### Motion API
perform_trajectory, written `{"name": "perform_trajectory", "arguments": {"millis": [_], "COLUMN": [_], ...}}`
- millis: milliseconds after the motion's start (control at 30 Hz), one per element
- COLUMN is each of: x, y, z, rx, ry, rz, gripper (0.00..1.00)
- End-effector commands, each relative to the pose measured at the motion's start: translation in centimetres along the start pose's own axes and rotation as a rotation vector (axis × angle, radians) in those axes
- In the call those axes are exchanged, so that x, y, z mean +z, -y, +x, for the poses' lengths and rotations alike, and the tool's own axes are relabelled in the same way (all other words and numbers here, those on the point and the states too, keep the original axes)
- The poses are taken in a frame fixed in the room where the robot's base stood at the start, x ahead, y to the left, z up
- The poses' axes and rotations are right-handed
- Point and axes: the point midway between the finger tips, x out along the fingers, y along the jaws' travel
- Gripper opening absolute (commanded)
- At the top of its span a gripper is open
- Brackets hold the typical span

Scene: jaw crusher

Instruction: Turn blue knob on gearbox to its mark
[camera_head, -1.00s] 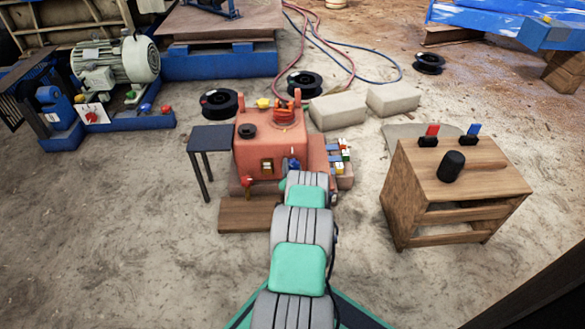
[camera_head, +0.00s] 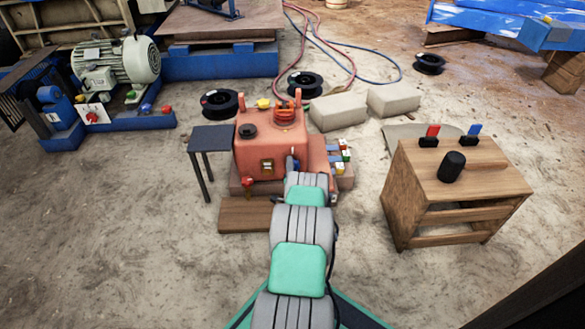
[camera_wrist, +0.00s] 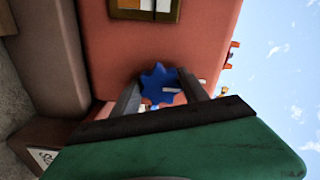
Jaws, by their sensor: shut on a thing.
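The red gearbox (camera_head: 262,152) stands on the ground in the middle of the head view. The blue knob (camera_wrist: 158,84) is star-shaped with a pale pointer line on its face. It sits on the gearbox's red face (camera_wrist: 120,60) in the wrist view. My gripper (camera_wrist: 165,92) is shut on the knob, one finger on each side of it. In the head view my arm hides most of the knob. I cannot make out the mark it turns to.
A small dark table (camera_head: 210,139) stands left of the gearbox. A wooden stand (camera_head: 452,185) with red and blue handles is at the right. Pale blocks (camera_head: 338,110) and black spools (camera_head: 220,102) lie behind. Sandy ground is open in front.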

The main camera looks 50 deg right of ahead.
Motion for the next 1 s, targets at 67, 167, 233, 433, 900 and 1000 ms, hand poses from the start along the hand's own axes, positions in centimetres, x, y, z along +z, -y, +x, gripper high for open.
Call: {"name": "perform_trajectory", "arguments": {"millis": [67,167,233,433,900,1000], "x": [0.05,0.05,0.05,0.05,0.00,-0.10], "y": [-0.10,-0.10,-0.10,-0.10,0.01,0.17], "z": [-0.06,-0.05,-0.06,-0.05,-0.13,-1.00], "rx": [0.002,0.002,0.002,0.002,0.001,0.001], "ry": [0.001,0.001,0.001,0.001,0.000,0.001], "rz": [0.004,0.005,0.005,0.004,0.004,0.005], "gripper": [0.11,0.11,0.11,0.56,0.74,0.74]}}
